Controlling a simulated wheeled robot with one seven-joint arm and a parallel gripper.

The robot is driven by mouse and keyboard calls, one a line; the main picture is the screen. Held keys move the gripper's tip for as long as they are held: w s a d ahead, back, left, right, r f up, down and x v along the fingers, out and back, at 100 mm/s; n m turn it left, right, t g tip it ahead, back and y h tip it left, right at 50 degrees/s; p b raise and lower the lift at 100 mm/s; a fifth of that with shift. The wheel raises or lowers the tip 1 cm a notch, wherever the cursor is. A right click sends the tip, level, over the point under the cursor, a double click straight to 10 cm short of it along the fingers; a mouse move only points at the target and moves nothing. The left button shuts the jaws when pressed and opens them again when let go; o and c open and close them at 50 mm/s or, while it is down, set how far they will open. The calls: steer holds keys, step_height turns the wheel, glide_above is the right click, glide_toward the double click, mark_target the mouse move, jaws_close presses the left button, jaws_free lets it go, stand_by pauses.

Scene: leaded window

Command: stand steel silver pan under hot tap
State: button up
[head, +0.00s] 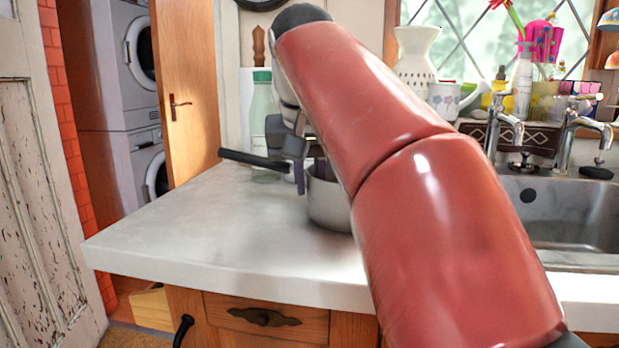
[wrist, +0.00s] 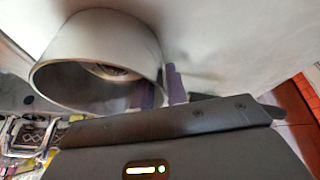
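The steel silver pan (head: 329,206) stands upright on the white worktop, partly hidden by my red arm. Its black handle (head: 254,160) points left. My gripper (head: 301,176) is at the handle side of the pan. In the wrist view the pan (wrist: 105,48) fills the upper left, and my purple-grey fingers (wrist: 162,90) lie one on each side of its wall near the handle. I cannot tell whether they press on it. Two taps, the left one (head: 513,126) and the right one (head: 592,129), stand over the sink at the right. Nothing clearly marks which is hot.
The steel sink (head: 570,205) is right of my arm, its basin visibly empty. A green-white bottle (head: 263,120) stands behind the handle. A white jug (head: 415,60), a mug (head: 446,101) and several bottles crowd the windowsill. The worktop (head: 200,235) is clear at the front left.

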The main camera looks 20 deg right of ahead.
steer(key=shift+o, duration=0.7)
steer(key=shift+f+b, duration=0.15)
steer(key=shift+b, duration=0.2)
